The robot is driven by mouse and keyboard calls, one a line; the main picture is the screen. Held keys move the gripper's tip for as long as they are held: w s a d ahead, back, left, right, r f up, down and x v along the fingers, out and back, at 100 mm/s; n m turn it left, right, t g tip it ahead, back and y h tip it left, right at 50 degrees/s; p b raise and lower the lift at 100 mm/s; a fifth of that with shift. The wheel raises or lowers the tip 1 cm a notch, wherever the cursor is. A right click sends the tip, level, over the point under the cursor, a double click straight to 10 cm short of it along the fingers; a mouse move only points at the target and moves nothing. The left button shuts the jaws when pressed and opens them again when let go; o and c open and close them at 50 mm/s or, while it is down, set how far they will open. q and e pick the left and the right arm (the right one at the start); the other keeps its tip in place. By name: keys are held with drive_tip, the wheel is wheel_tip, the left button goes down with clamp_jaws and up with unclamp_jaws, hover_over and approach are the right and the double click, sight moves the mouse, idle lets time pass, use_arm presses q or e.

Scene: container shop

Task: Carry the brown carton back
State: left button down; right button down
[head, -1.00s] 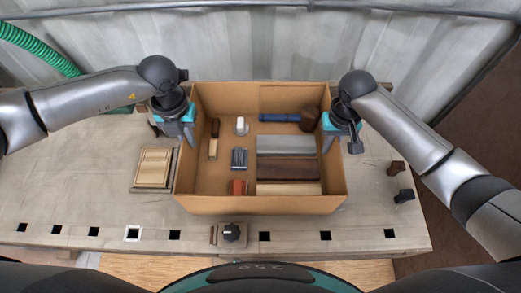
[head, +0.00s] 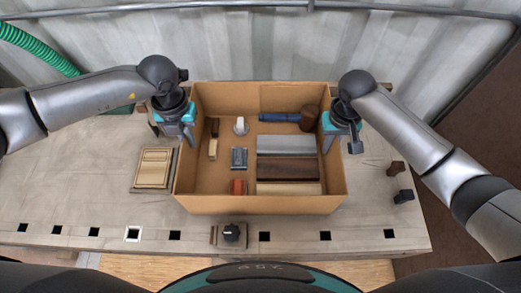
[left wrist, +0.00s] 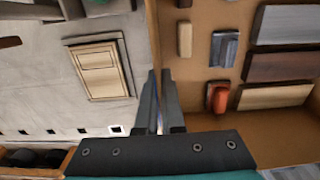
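The brown carton (head: 260,205) is an open-topped box on the workbench, with several things in it. My left gripper (head: 187,138) is at its left wall and my right gripper (head: 335,143) at its right wall. In the left wrist view, the fingers of my left gripper (left wrist: 160,100) stand close on either side of the carton wall (left wrist: 157,45) and are shut on it. The right gripper straddles the right wall and looks closed on it; its inner finger shows inside the carton. The carton sits level.
Inside are a brush (head: 213,143), a white-topped item (head: 241,126), a blue roll (head: 280,117), a brown cylinder (head: 309,118) and boards (head: 287,167). A wooden panel (head: 154,168) lies left of the carton. A black knob (head: 231,232) sits in front; small dark blocks (head: 403,196) lie right.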

use_arm(q)
drive_tip(key=shift+r+p, duration=2.35)
drive_tip(key=shift+r, duration=0.25)
